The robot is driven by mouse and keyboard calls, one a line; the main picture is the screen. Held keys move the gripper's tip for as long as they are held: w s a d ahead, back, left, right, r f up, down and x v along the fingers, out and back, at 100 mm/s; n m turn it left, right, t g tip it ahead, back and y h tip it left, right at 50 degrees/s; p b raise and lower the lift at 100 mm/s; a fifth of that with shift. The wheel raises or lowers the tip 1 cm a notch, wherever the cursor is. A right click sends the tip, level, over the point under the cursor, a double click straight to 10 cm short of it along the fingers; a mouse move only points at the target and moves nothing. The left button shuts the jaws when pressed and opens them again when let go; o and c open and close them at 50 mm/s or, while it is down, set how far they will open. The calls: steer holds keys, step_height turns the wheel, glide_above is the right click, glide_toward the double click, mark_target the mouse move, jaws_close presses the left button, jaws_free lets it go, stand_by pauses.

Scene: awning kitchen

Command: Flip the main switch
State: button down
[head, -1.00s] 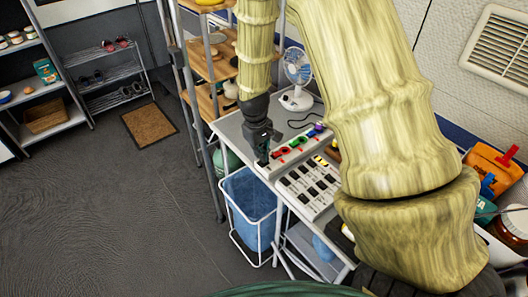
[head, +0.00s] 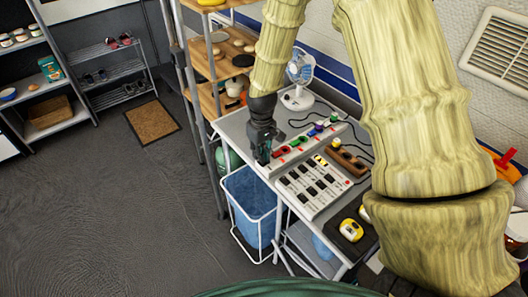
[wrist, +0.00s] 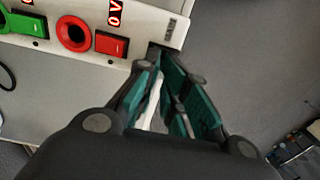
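A pale switch panel (head: 300,146) with a row of coloured switches lies on the grey counter, and in the wrist view its end (wrist: 142,20) is close up. That end shows a square red rocker (wrist: 112,44), a round red ring (wrist: 76,33), part of a green piece (wrist: 25,22) and a small dark label (wrist: 171,28) too small to read surely. My gripper (head: 263,152) is at the panel's near-left end. In the wrist view its green-padded fingers (wrist: 164,62) overlap the panel's lower corner by a dark part. Contact and the finger gap are unclear. No main switch is clearly identifiable.
A second panel (head: 325,195) with several black switches lies beside it. A fan (head: 300,70), a brown power strip (head: 347,160) and yellow objects (head: 351,230) stand on the counter. A blue bin (head: 250,195) is below its left edge. Shelves (head: 205,65) rise behind.

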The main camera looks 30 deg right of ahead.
steer(key=shift+s+a+f, duration=0.45)
steer(key=shift+a, duration=0.15)
steer(key=shift+w+d+r+p, duration=0.1)
steer(key=shift+w+r+p, duration=0.15)
steer(key=shift+r+p, duration=0.55)
steer(key=r+p, duration=0.2)
steer(key=r, duration=0.1)
steer(key=shift+w+d+r, duration=0.1)
steer(key=shift+d, duration=0.3)
steer(key=shift+d+r, duration=0.1)
steer(key=shift+r, duration=0.15)
step_height(320, 180, up, 10)
steer(key=d+b, duration=0.1)
steer(key=b, duration=0.1)
steer(key=shift+w+d+f, duration=0.15)
steer(key=shift+w+f, duration=0.1)
